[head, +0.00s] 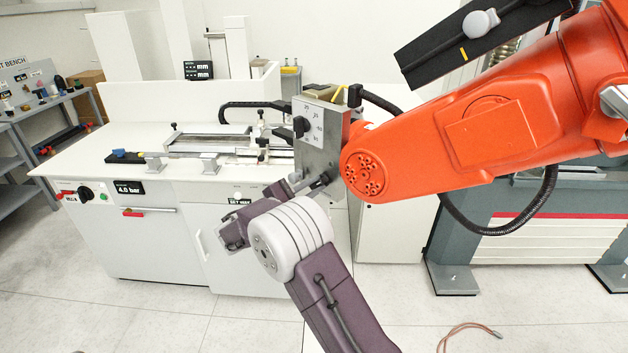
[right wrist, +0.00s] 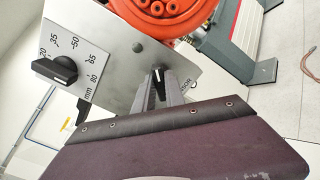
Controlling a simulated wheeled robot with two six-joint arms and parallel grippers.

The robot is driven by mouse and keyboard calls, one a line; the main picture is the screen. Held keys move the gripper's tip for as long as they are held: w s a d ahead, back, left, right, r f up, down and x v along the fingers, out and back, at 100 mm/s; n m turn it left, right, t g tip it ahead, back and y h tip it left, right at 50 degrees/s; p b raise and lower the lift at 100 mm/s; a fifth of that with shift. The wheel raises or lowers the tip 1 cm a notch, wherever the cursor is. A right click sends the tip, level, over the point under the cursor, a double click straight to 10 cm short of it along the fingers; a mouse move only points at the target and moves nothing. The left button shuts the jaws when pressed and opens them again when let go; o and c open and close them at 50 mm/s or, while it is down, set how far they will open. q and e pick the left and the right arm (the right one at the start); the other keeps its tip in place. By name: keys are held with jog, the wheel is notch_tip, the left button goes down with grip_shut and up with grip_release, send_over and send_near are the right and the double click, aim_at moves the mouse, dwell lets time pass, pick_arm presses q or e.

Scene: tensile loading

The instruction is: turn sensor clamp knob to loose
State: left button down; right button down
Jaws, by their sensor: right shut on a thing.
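A grey metal panel (head: 325,150) carries a white dial plate with a black selector knob (head: 300,127) and numbers in mm. In the right wrist view this dial knob (right wrist: 54,70) is at the left, clear of my gripper. My right gripper (right wrist: 160,92) is at the lower part of the panel, its fingers shut on a small black knob (right wrist: 157,80) with a pale pointer line. A partly hidden label beside it ends in "SOR". In the head view my right gripper (head: 322,181) reaches the panel's lower edge, and the held knob is hard to make out. My left gripper is not in view.
A large orange arm (head: 440,140) stands close to the right of the panel. A white bench (head: 130,190) with a rail fixture (head: 215,145) lies to the left. A dark cable (head: 510,220) hangs below the orange arm. The floor in front is mostly clear.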

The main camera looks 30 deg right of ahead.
jog(key=n+p, duration=0.3)
jog(key=n, duration=0.1)
jog(key=shift+r, duration=0.15)
jog(key=shift+n+p, duration=1.15)
jog(key=shift+n, duration=0.15)
jog(key=shift+w, duration=0.1)
jog(key=c, duration=1.4)
grip_release()
jog(key=shift+a, duration=0.1)
